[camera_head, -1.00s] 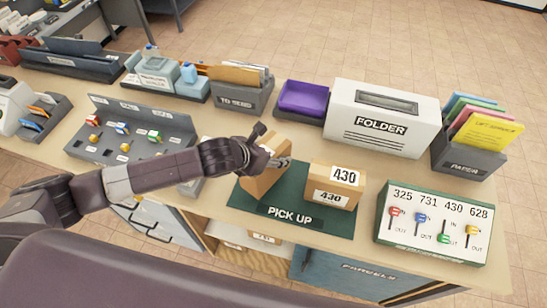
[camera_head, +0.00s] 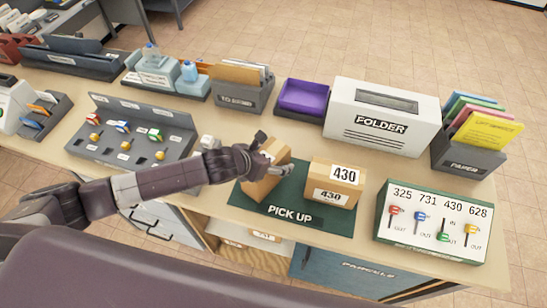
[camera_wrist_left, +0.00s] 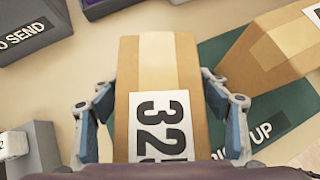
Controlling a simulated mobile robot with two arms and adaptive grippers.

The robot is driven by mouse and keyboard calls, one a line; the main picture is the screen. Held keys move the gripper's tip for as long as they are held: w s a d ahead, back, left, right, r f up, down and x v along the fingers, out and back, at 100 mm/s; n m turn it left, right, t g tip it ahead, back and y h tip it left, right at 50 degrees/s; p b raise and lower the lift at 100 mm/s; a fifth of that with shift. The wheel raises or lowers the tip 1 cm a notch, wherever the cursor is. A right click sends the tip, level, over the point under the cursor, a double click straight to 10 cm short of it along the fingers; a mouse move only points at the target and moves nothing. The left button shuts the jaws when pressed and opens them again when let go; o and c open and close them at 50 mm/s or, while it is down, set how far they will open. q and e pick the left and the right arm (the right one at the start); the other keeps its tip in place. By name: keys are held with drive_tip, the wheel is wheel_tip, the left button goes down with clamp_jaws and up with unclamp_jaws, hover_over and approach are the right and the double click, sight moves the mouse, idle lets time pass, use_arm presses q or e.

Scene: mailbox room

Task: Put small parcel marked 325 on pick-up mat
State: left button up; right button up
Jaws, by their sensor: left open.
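The small parcel marked 325 (camera_head: 262,186) is a brown box standing at the left part of the green pick-up mat (camera_head: 290,224). In the left wrist view the parcel (camera_wrist_left: 158,75) fills the middle, its white label partly cut off so only "32" and part of a third digit show. My left gripper (camera_head: 272,160) is open around the parcel's upper part. In the wrist view its fingers (camera_wrist_left: 165,120) stand on either side of the box. The parcel's base is partly hidden in both views. My right gripper is not in view.
A parcel marked 430 (camera_head: 334,184) stands on the mat's right part, close to my fingers. A switch board (camera_head: 432,245) is to the right. Behind are the white folder box (camera_head: 380,125), a purple tray (camera_head: 302,97) and the "to send" holder (camera_head: 240,100). A key rack (camera_head: 125,145) is left.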

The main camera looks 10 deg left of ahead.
use_arm(q)
drive_tip(key=shift+r, duration=0.15)
drive_tip(key=b+v, duration=0.1)
drive_tip(key=v, duration=1)
drive_tip(key=shift+b, duration=0.35)
drive_tip(key=shift+s+a+r, duration=0.2)
drive_tip(key=shift+s+r, duration=0.15)
